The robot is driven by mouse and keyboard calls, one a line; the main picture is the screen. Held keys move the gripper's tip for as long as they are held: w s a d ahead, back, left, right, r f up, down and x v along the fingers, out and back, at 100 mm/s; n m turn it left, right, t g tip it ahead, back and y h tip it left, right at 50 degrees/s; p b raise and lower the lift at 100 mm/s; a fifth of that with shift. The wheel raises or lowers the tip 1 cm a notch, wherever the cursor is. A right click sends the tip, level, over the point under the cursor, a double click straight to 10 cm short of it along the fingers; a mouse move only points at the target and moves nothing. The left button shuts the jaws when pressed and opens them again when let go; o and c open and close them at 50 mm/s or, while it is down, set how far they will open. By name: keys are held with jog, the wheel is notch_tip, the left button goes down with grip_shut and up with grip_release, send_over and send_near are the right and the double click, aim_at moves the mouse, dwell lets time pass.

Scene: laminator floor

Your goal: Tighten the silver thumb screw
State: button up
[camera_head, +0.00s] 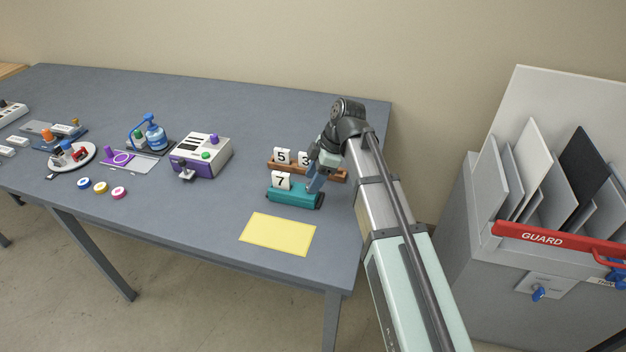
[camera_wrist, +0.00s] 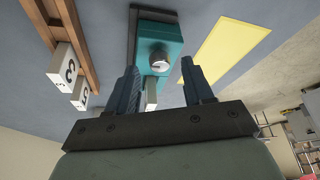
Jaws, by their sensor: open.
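The silver thumb screw (camera_wrist: 160,62) is a round knob on a face of the teal block device (camera_wrist: 164,36) in the wrist view. It shows between the fingertips of my gripper (camera_wrist: 159,68) and a little beyond them. The fingers are apart with nothing held. Whether they touch the screw I cannot tell. In the head view the teal device (camera_head: 294,196) lies near the table's front right, with a white "7" tile (camera_head: 282,181) upright on it. My gripper (camera_head: 316,181) is over its right end, and the screw is hidden there.
A wooden rack (camera_head: 284,167) with number tiles stands just behind the device. A yellow sheet (camera_head: 278,234) lies in front. A purple and white box (camera_head: 201,155) stands to the left. The table's right edge is close to my arm. A cabinet with a red guard bar (camera_head: 545,238) stands right.

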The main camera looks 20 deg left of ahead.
jog(key=shift+s+a+f, duration=0.1)
jog(key=shift+a+f, duration=0.1)
jog(key=shift+f, duration=0.35)
grip_shut()
